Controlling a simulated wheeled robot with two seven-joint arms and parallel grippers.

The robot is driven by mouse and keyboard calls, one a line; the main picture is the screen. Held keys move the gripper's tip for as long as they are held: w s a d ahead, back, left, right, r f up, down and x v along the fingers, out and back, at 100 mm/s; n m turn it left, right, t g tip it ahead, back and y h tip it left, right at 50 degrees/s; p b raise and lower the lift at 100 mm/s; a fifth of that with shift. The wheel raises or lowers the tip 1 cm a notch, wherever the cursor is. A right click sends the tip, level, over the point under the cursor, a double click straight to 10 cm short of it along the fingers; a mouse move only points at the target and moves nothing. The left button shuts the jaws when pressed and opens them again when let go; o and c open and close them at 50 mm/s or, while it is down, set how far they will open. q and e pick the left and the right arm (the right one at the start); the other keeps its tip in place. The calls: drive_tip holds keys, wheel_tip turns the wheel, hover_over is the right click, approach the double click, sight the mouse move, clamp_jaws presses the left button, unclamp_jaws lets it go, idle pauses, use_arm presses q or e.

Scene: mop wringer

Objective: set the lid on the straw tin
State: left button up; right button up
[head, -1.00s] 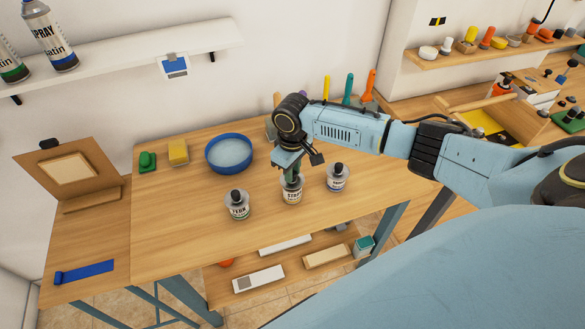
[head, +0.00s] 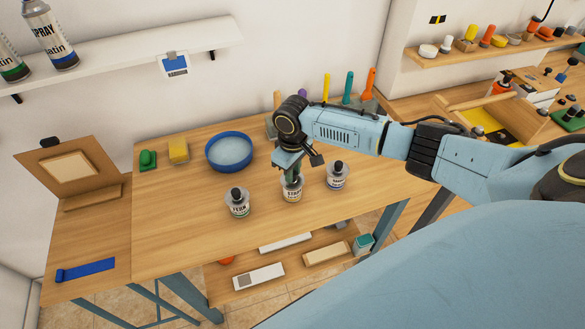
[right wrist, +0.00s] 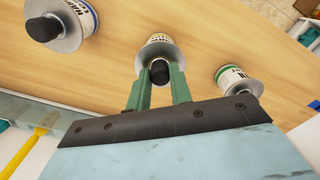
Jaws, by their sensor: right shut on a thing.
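The straw tin (head: 292,194) stands upright in the middle of a row of three tins on the wooden table. In the right wrist view it has a yellow-banded label (right wrist: 159,39). My right gripper (head: 291,178) points down over this tin. Its green fingers are shut on the black knob (right wrist: 159,72) of a grey round lid (right wrist: 146,62). The lid lies over the tin's top; I cannot tell whether it is fully seated, as the fingers hide part of it. My left gripper is not in view.
A lidded tin marked FERN (head: 238,205) stands to the left and another lidded tin (head: 337,177) close to the right. A blue-rimmed round dish (head: 208,151), a yellow block (head: 178,150) and a green item (head: 148,159) lie farther back.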

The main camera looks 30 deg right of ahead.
drive_tip(key=shift+f, duration=0.15)
idle(0.6)
drive_tip(key=o, duration=1)
drive_tip(key=shift+p, duration=0.3)
wheel_tip(320, 180, up, 3)
drive_tip(key=p, duration=0.3)
drive_tip(key=shift+f, duration=0.15)
drive_tip(key=shift+r+p, duration=0.45)
drive_tip(key=shift+r, duration=1.7)
